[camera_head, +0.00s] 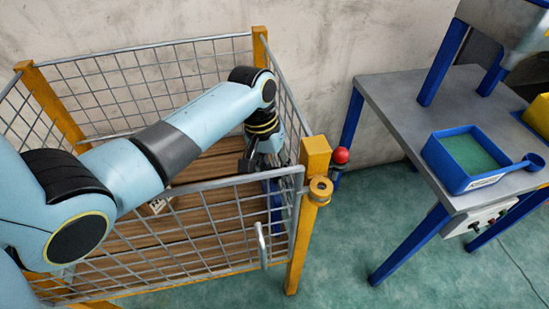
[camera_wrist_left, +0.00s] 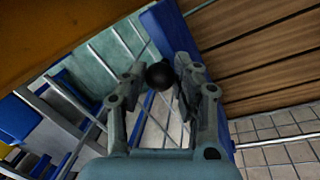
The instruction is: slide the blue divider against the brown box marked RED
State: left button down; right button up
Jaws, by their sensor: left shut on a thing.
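The blue divider (camera_head: 277,200) stands inside the wire cage at its right end, partly behind the front mesh. In the left wrist view the blue divider (camera_wrist_left: 165,32) shows as a blue edge running behind the fingers. My left gripper (camera_wrist_left: 158,82) is shut on a black ball knob (camera_wrist_left: 160,75) beside the divider. In the head view the left gripper (camera_head: 254,160) is small and partly hidden by its own wrist. A white label (camera_head: 157,206) with dark marks shows below my left arm; I cannot read it. I cannot clearly make out a box marked RED. My right gripper is not in view.
The cage has wire mesh walls, yellow posts (camera_head: 308,220) and a brown slatted floor (camera_head: 200,225). My left arm reaches over its front. A grey table (camera_head: 400,100) with a blue tray (camera_head: 452,178) stands at the right. Green floor lies between.

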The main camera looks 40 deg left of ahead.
pick_arm(q)
jog(key=shift+s+a, duration=0.1)
jog(key=shift+s+a+r+p, duration=0.1)
jog(key=shift+s+a+p, duration=0.1)
jog(key=shift+p, duration=0.2)
jog(key=s+a+p, duration=1.1)
jog(key=s+a, duration=0.5)
jog(key=s, duration=0.3)
jog(key=shift+a, duration=0.25)
jog(key=c, duration=1.3)
grip_release()
jog(key=shift+o, duration=0.2)
notch_tip(320, 180, up, 12)
jog(key=a, duration=0.2)
jog(key=shift+s, duration=0.4)
